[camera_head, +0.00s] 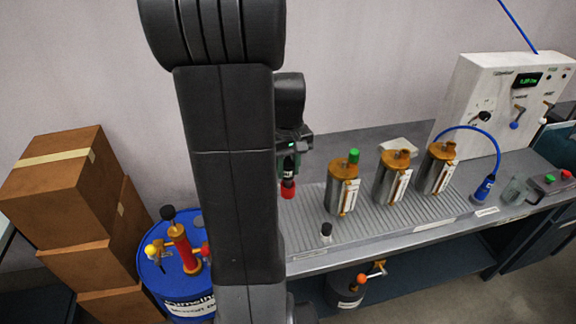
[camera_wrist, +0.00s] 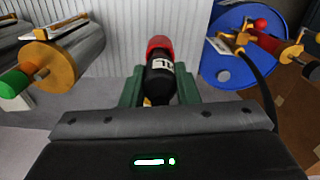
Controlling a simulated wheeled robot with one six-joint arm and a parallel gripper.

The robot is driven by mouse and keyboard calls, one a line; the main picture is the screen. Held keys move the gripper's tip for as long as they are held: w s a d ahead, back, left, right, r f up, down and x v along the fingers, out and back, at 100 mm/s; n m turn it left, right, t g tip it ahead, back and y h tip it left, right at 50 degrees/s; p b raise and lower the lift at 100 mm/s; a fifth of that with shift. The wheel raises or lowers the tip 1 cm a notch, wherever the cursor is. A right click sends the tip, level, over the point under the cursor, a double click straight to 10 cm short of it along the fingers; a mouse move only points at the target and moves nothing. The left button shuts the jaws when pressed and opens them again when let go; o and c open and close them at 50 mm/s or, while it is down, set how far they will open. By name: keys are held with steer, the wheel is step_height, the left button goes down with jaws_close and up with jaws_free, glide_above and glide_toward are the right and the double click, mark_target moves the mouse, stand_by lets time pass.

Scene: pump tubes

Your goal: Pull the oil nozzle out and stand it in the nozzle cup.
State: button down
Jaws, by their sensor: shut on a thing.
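The oil nozzle (camera_wrist: 159,78), black with a white label and a red end, is between the two green fingers of my gripper (camera_wrist: 160,92). My gripper is shut on it. In the head view my gripper (camera_head: 290,165) is above the left end of the bench, and the nozzle's red end (camera_head: 288,189) points down, apart from the bench top. A small black-topped, pale-bottomed item (camera_head: 326,232) stands at the front left of the bench, to the right of the nozzle; I cannot tell whether it is the nozzle cup.
Three metal cylinders with orange tops (camera_head: 343,186) stand on the ribbed bench (camera_head: 300,222). A blue nozzle (camera_head: 484,190) with a blue hose and a clear jug (camera_head: 517,190) are at right. A blue drum (camera_head: 150,278) with a red pump and stacked boxes (camera_head: 60,190) are at left.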

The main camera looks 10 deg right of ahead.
steer(key=shift+f+b, duration=0.55)
steer(key=shift+f, duration=0.35)
steer(key=c, duration=1)
jaws_free()
steer(key=shift+c, duration=0.2)
step_height(320, 180, up, 14)
